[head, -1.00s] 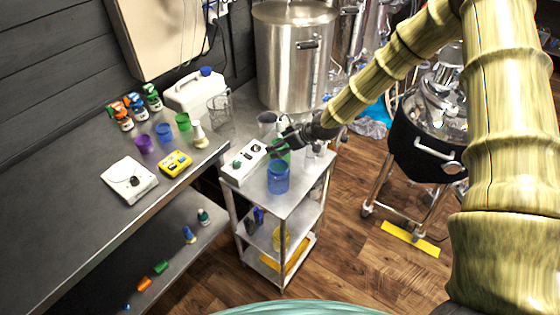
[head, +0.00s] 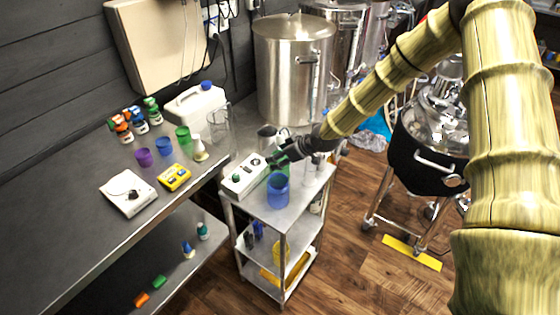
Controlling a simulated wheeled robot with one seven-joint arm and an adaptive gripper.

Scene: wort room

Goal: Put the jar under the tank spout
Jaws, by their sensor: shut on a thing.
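My gripper (head: 279,157) is dark and reaches in from the right, over the small steel cart. The large steel tank (head: 292,75) stands behind the gripper. I cannot make out its spout.
The cart (head: 292,216) also bears a white control box (head: 243,178). On the bench at left are a glass beaker (head: 220,124), a white canister (head: 194,105), small coloured cups, a scale (head: 128,192) and a yellow meter (head: 174,177). A black kettle (head: 425,158) stands at right. Open floor lies between.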

